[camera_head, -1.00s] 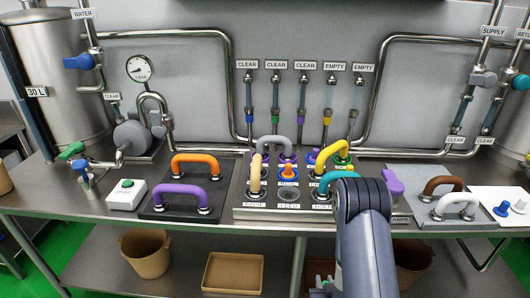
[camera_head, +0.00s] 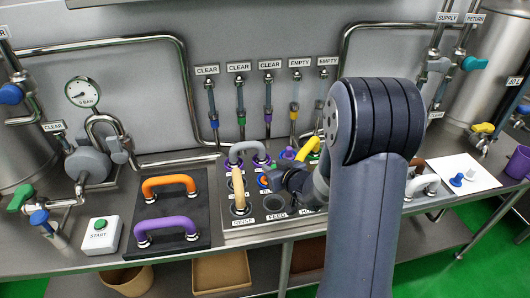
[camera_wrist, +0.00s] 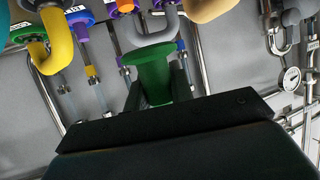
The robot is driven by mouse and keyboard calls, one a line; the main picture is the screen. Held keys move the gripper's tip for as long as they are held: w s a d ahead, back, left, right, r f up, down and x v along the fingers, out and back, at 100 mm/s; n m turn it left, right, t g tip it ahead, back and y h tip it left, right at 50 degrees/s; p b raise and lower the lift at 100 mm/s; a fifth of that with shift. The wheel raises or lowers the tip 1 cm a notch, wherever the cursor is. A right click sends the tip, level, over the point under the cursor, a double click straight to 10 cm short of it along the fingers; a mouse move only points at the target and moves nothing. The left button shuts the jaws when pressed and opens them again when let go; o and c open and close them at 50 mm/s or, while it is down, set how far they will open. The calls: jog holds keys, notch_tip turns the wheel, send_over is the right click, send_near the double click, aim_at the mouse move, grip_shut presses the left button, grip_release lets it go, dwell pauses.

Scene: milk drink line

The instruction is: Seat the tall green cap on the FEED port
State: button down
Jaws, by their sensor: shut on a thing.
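The tall green cap (camera_wrist: 152,78) is held between the two dark fingers of my gripper (camera_wrist: 158,92) in the wrist view, its wide flange toward the top of the picture. In the head view my gripper (camera_head: 280,178) is over the port panel, just behind and above the FEED port (camera_head: 274,203). That port is a dark round opening above its FEED label and looks uncovered. The cap cannot be made out in the head view; my arm and gripper hide part of the panel.
A tan hose loop (camera_head: 238,187) stands left of FEED, a grey loop (camera_head: 247,148) behind it. A yellow loop (camera_head: 310,149) is near my arm. Orange (camera_head: 168,183) and purple (camera_head: 166,226) loops lie on a black mat at left. A white sheet (camera_head: 470,178) carries small caps at right.

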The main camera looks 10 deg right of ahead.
aim_at(272, 202)
jog(key=shift+f+b, duration=5.2)
jog(key=shift+f, duration=1)
jog(key=c, duration=1.2)
grip_release()
jog(key=shift+o, duration=0.2)
jog(key=v, duration=1)
jog(key=shift+s+r, duration=0.2)
jog(key=shift+s, duration=0.15)
jog(key=shift+d, duration=0.1)
